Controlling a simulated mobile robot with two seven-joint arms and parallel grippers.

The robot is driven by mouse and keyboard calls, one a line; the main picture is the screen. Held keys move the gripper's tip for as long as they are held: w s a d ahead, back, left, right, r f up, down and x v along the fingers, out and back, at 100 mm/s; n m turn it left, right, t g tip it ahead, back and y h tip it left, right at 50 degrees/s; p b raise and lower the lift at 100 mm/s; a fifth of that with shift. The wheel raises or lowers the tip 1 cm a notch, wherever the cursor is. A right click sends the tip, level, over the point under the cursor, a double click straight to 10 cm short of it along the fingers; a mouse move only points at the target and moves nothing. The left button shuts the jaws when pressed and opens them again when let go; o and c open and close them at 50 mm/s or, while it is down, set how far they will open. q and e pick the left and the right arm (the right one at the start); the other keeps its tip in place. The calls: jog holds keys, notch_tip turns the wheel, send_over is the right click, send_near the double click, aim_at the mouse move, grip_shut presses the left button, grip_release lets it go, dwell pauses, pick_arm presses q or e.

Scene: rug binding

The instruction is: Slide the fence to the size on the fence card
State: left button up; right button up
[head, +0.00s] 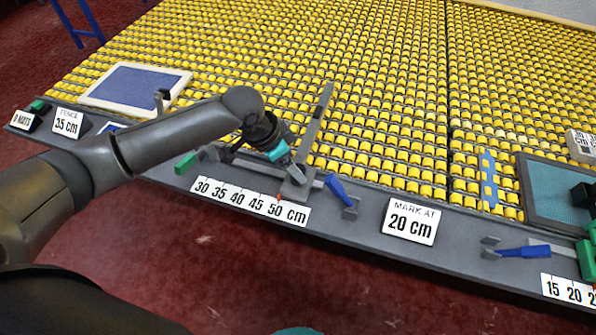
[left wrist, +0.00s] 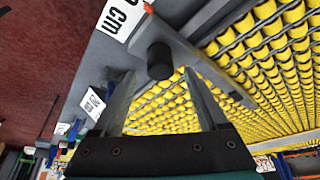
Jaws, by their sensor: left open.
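The fence (head: 317,125) is a long grey bar across the yellow rollers, its foot on the grey front rail. The fence card (head: 67,122) reads 35 cm. My left gripper (head: 296,173) is at the fence's foot. In the left wrist view the open fingers (left wrist: 157,74) point at a black knob (left wrist: 160,62) on the fence (left wrist: 205,65), which shows between the fingertips; contact cannot be told. My right gripper is not in view.
A blue lever (head: 337,189) stands close right of the fence foot; a green handle (head: 186,163) is to its left. A card reading MARK AT 20 cm (head: 410,221), another blue lever (head: 525,251) and a second scale (head: 568,290) are further right. A blue framed panel (head: 135,86) lies left.

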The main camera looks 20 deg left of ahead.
pick_arm(q)
jog(key=shift+b+x, duration=0.35)
jog(key=shift+x, duration=1.65)
jog(key=shift+c, duration=0.3)
grip_shut()
